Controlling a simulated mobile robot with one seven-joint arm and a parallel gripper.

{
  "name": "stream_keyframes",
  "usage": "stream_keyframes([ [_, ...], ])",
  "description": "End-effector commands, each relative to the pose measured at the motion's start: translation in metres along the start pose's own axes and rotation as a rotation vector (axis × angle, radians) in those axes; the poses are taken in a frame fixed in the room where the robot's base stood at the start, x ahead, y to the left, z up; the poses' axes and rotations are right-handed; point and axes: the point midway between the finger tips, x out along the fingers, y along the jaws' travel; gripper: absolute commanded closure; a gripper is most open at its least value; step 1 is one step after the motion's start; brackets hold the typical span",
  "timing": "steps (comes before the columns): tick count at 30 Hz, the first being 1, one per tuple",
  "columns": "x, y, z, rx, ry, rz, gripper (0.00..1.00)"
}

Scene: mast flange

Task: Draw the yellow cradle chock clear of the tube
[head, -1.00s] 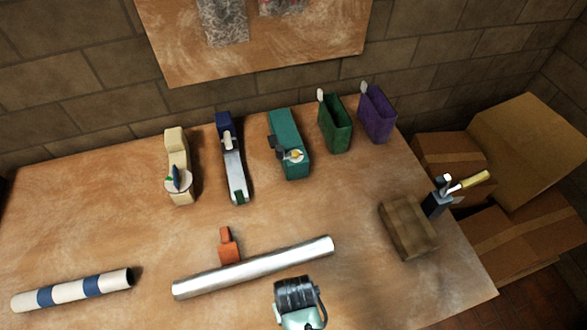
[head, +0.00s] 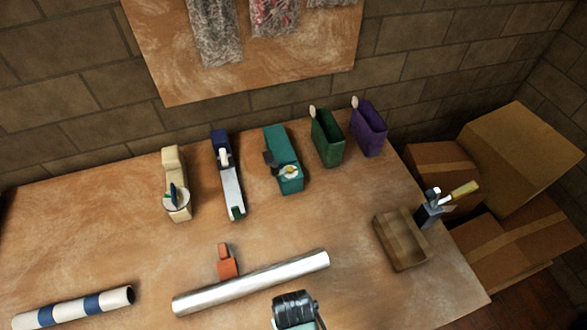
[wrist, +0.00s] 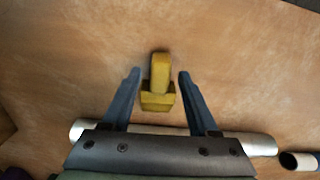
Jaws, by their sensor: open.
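The yellow cradle chock (wrist: 157,100) shows in the wrist view, a block with a narrower tab, close beside the silver tube (wrist: 257,143). I cannot tell whether they touch. My gripper (wrist: 160,74) is open, its two blue-grey fingers either side of the chock with gaps. The gripper body covers the middle of the tube there. In the head view the silver tube (head: 252,283) lies on the table, with an orange chock (head: 228,263) at its far side. The yellow chock is not visible there; my arm shows at the bottom edge.
A blue-and-white striped tube (head: 73,307) lies at the left of the table (head: 110,235). Dispensers, a green bin (head: 327,137) and a purple bin (head: 368,130) stand along the back. The table between is clear.

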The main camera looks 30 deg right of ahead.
Motion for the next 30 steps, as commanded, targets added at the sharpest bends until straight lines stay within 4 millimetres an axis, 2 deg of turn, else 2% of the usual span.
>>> stream_keyframes([
  [1, -0.011, 0.000, 0.000, 0.000, 0.000, 0.000, 0.40],
  [16, -0.057, 0.000, 0.000, 0.000, 0.001, 0.000, 0.40],
  [30, -0.058, 0.000, 0.000, 0.000, 0.000, 0.000, 0.40],
])
